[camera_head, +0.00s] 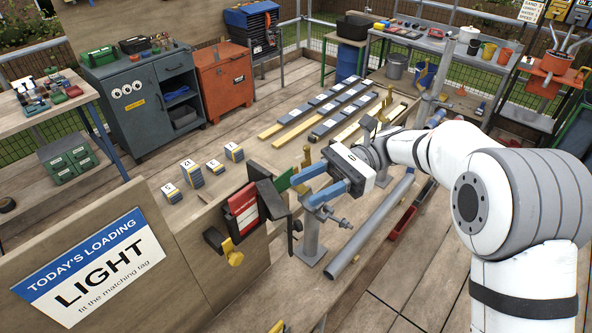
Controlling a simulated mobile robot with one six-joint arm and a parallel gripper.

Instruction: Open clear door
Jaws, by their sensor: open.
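My gripper (302,190) has two blue fingers, spread apart with nothing seen between them. It reaches in from the right and points left, just right of a dark upright panel (271,200). Left of that panel, a red and white tag holder (242,209) is mounted on the wooden board. A yellow piece (235,257) sits at its lower edge. I cannot clearly make out a clear door; a see-through pane is hard to tell at this size. A green piece (284,181) shows behind the dark panel, partly hidden. Whether the fingers touch anything cannot be told.
A sign reading "Today's loading LIGHT" (93,266) is on the board at left. Small numbered blocks (192,173) and rows of slats (335,105) lie behind on the wooden deck.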

